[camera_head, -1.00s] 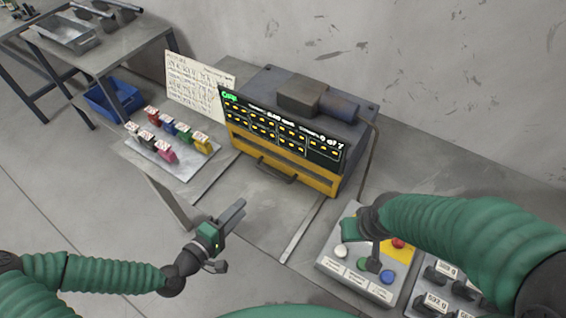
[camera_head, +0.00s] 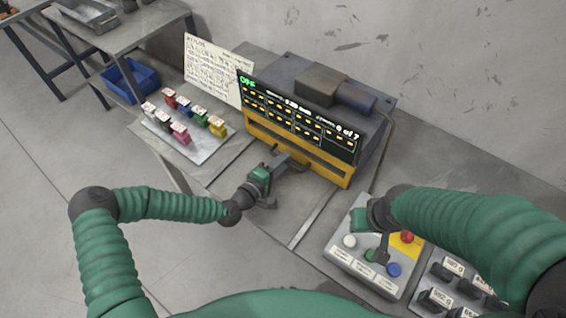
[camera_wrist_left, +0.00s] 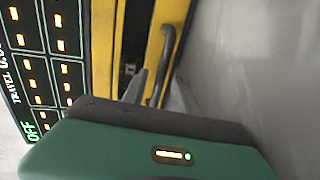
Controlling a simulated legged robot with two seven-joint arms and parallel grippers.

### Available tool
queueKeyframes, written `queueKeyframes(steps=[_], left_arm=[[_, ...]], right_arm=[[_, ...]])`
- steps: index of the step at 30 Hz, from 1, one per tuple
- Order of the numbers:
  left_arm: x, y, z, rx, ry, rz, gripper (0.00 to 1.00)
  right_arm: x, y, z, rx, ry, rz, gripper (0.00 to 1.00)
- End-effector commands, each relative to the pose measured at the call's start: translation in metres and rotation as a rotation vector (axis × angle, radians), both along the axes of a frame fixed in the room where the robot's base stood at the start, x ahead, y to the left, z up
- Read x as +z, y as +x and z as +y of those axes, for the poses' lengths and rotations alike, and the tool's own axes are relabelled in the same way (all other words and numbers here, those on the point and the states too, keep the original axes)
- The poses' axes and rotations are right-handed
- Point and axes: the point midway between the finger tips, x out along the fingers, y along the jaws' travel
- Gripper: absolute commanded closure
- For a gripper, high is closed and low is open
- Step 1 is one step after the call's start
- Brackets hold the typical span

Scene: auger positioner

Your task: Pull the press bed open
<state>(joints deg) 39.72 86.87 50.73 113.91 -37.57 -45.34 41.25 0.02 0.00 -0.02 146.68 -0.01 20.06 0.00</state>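The press (camera_head: 300,150) has a yellow front below a dark display reading OFF. Its dark bar handle (camera_wrist_left: 168,45) stands out from the yellow front in the left wrist view. My left gripper (camera_head: 281,162) is at the middle of the front and covers most of the handle in the head view. In the left wrist view the left gripper (camera_wrist_left: 160,92) has its two fingers apart, one on each side of the handle, with gaps showing. My right gripper (camera_head: 378,248) hangs over the button panel (camera_head: 345,262); its finger opening is unclear.
The button panel carries white, green, blue and red buttons. A switch box (camera_head: 440,285) lies to its right. A tray (camera_head: 198,153) of several coloured blocks and a paper sheet (camera_head: 212,70) stand left of the press. The grey bench (camera_head: 240,170) before the press is mostly clear.

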Motion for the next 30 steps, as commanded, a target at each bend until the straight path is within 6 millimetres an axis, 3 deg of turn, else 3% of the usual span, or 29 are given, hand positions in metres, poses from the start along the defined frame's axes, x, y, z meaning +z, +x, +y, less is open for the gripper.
queueKeyframes(steps=[6,14,30], left_arm=[[-0.0002,0.0001,-0.0027,0.000,0.003,0.000,0.66],[-0.0004,-0.0002,-0.0042,-0.002,0.005,0.002,1.00],[-0.0016,-0.0009,-0.0027,-0.002,0.003,0.004,1.00]], right_arm=[[0.0000,0.0000,0.0003,0.001,0.000,0.000,0.64],[0.0000,0.0000,0.0002,0.001,0.000,0.000,0.64],[-0.0002,0.0000,0.0002,0.001,0.000,0.000,0.64]])
